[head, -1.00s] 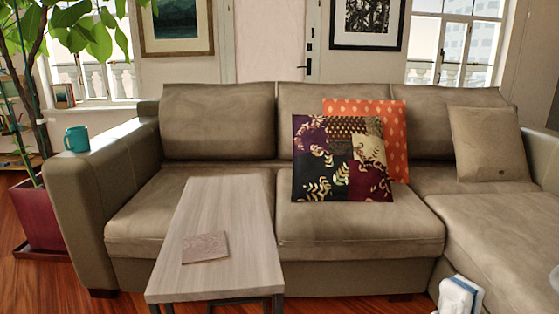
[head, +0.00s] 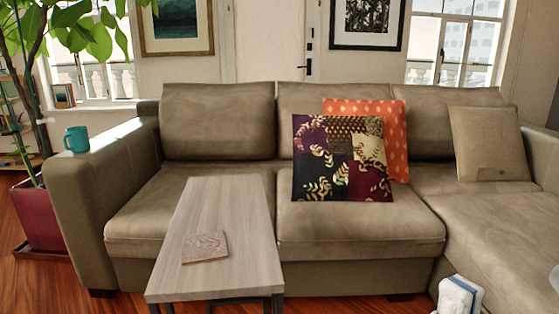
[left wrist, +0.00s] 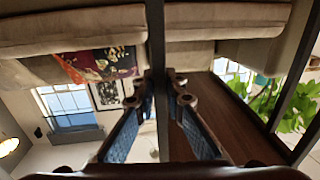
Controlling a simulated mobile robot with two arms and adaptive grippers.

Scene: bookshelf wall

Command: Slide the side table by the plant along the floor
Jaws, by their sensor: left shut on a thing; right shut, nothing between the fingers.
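The side table (head: 228,215) has a pale wood top and dark metal legs. It stands in front of the left part of the sofa in the head view. In the left wrist view, which is turned over, my left gripper (left wrist: 160,85) is shut on a dark bar of the table frame (left wrist: 156,40). The left gripper does not show in the head view. The plant (head: 75,25) stands at the left in a dark red pot (head: 40,215).
A small flat brown square (head: 205,248) lies on the table top. The beige sofa (head: 360,230) is close behind the table. A teal mug (head: 76,139) sits on its left arm. Wood floor (head: 60,285) shows at the lower left.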

